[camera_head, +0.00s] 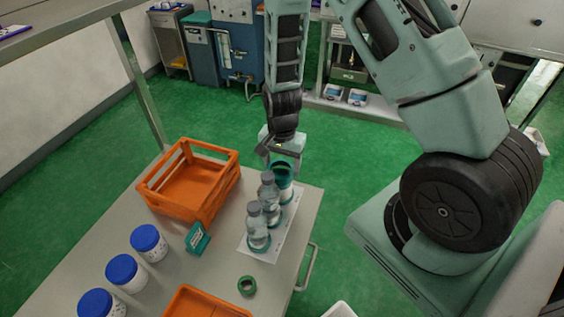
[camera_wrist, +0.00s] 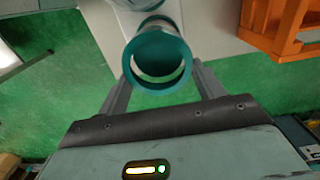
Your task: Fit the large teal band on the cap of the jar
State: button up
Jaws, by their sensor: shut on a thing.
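The large teal band (camera_head: 283,174) is held between the fingers of my gripper (camera_head: 281,158), above the far end of a white mat (camera_head: 268,240). Three white jars with blue caps (camera_head: 149,243) stand at the left of the table.
Two clear bottles with grey caps (camera_head: 268,190) stand on the mat close to my gripper. An orange crate (camera_head: 190,190) is left of them, with a teal box (camera_head: 197,238) in front.

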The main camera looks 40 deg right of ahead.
jog(key=shift+f+b, duration=1)
jog(key=shift+f, duration=0.35)
jog(key=o, duration=1.2)
jog(key=shift+c, duration=0.2)
jog(key=shift+r, duration=0.15)
notch_tip(320, 180, up, 11)
jog(key=p, duration=0.9)
jog(key=shift+a, duration=0.1)
